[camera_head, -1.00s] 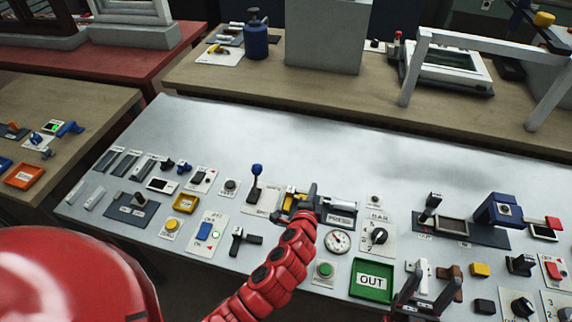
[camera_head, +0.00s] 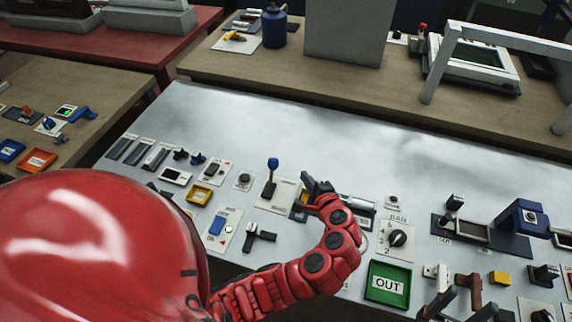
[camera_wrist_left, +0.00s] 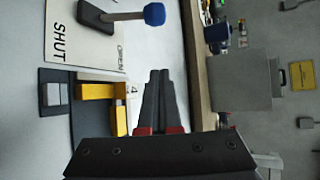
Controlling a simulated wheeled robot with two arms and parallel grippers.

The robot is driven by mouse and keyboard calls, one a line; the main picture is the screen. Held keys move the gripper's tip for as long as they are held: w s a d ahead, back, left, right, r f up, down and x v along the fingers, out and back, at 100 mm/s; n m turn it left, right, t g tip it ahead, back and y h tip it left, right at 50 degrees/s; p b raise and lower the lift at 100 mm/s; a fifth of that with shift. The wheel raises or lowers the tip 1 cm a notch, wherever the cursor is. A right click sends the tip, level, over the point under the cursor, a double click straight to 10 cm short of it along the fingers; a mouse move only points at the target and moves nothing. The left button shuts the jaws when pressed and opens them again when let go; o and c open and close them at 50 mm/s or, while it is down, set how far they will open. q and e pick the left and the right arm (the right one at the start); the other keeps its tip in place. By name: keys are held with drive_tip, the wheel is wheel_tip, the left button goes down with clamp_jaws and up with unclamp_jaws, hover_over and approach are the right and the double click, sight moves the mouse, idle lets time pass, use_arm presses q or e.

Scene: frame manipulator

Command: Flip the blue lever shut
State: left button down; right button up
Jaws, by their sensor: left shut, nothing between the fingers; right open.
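The blue lever (camera_head: 272,163) is a dark rod with a round blue knob, on a white plate (camera_head: 280,195). In the left wrist view, the blue knob (camera_wrist_left: 154,14) lies on the OPEN label's side of the lever's base, with SHUT printed on the other side. My left gripper (camera_head: 314,185) is to the right of the lever in the head view, apart from it, above a yellow-handled device. Its fingers (camera_wrist_left: 160,75) are closed together and empty. My right gripper (camera_head: 462,306) is open at the bottom edge of the head view, partly cut off.
The yellow-handled device (camera_wrist_left: 98,91) sits beside the lever plate. A black T-shaped handle (camera_head: 259,236) stands nearer me, and a dial knob (camera_head: 397,238) and green OUT tray (camera_head: 370,284) lie to the right. The silver panel behind the lever is clear.

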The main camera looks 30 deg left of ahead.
sight(272, 173)
use_arm(q)
drive_tip(key=shift+a, duration=0.15)
drive_tip(key=p+x, duration=0.3)
drive_tip(key=x, duration=0.7)
drive_tip(key=shift+s+a+r+p, duration=0.25)
drive_tip(key=shift+s+p, duration=0.1)
drive_tip(key=shift+s, duration=0.2)
drive_tip(key=shift+s+a+r+p, duration=0.15)
drive_tip(key=shift+s+r+p, duration=0.1)
drive_tip(key=shift+s+p, duration=0.25)
drive_tip(key=shift+s+a+r+p, duration=0.25)
drive_tip(key=shift+s, duration=0.35)
